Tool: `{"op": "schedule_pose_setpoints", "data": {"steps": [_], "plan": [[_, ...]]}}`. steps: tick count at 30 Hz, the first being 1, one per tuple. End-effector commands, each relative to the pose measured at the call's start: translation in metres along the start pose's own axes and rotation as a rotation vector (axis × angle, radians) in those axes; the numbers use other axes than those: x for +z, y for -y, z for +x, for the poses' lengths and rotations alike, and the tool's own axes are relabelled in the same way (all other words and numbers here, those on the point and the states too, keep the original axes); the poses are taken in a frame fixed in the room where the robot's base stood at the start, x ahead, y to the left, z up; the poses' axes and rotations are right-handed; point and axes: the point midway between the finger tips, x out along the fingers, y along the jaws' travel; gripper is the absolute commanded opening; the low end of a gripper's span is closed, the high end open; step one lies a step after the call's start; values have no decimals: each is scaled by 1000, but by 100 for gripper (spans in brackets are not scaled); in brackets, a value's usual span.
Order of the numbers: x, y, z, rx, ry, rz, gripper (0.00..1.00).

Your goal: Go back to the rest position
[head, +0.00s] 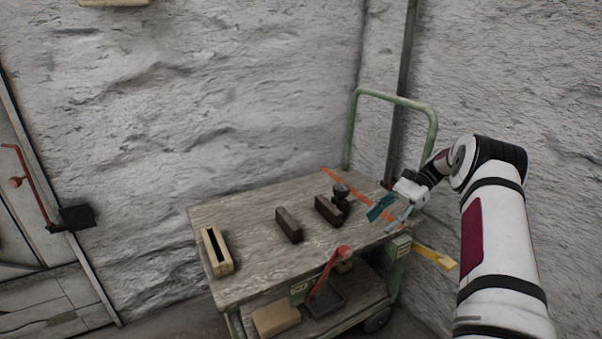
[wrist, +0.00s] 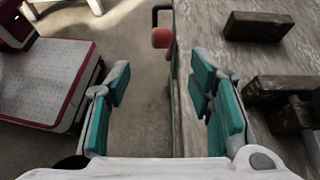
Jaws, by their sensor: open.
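My gripper (head: 388,214) is at the right end of the cart's wooden top (head: 250,215) in the head view. In the wrist view my gripper (wrist: 161,88) is open, its teal-padded fingers wide apart with nothing between them. The left finger is over the floor and the right one is over the cart's edge. My arm reaches in from the right of the head view. No object is held.
Two dark blocks (head: 288,224) (head: 328,210) and a slotted pale block (head: 216,251) lie on the cart. A dark round-headed piece (head: 341,190) stands by the right block. A red-knobbed lever (head: 343,252) rises at the front edge. A green handle (head: 395,98) stands behind.

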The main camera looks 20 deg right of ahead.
Motion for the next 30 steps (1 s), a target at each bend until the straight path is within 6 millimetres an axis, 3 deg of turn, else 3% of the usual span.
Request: {"op": "schedule_pose_setpoints", "data": {"steps": [4,7,17,23,30], "plan": [[6,1,0,7,-10,-9,48],[27,4,1,29,-43,-39,48],[153,-8,23,184,-256,-239,48],[222,-38,46,277,-383,-375,48],[288,-92,76,382,-525,-551,48]]}}
